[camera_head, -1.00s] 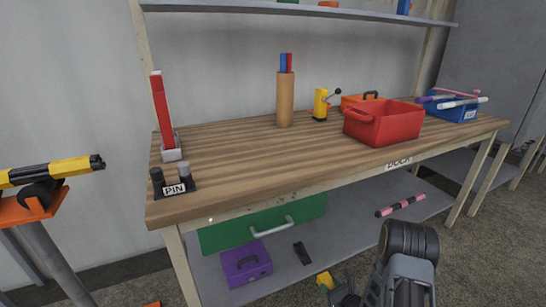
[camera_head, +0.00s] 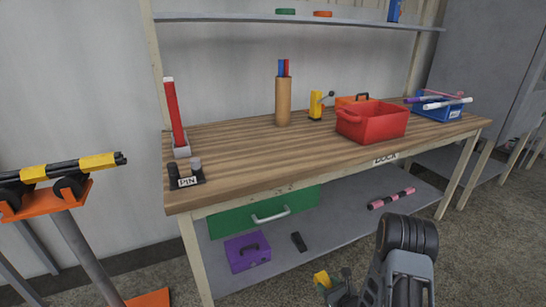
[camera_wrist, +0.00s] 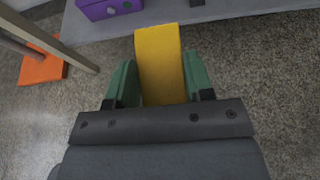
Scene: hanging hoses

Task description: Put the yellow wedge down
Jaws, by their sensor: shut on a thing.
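The yellow wedge (camera_wrist: 160,62) is between the two green fingers of my gripper (camera_wrist: 155,85) in the wrist view. My gripper is shut on it and holds it over the grey floor. In the head view the yellow wedge (camera_head: 322,279) shows small at the bottom, with my gripper (camera_head: 330,288) partly hidden by my arm. It is in front of the workbench and appears lower than the worktop. The wedge's underside is hidden.
The wooden workbench (camera_head: 240,155) holds a red bin (camera_head: 372,122), a blue bin (camera_head: 440,110), a PIN holder (camera_head: 186,175) and a yellow clamp-like tool (camera_head: 316,105). Its lower shelf (camera_head: 330,226) bears a purple box (camera_head: 247,252). An orange-topped stand (camera_head: 45,200) is at left. Bare worktop lies front-centre.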

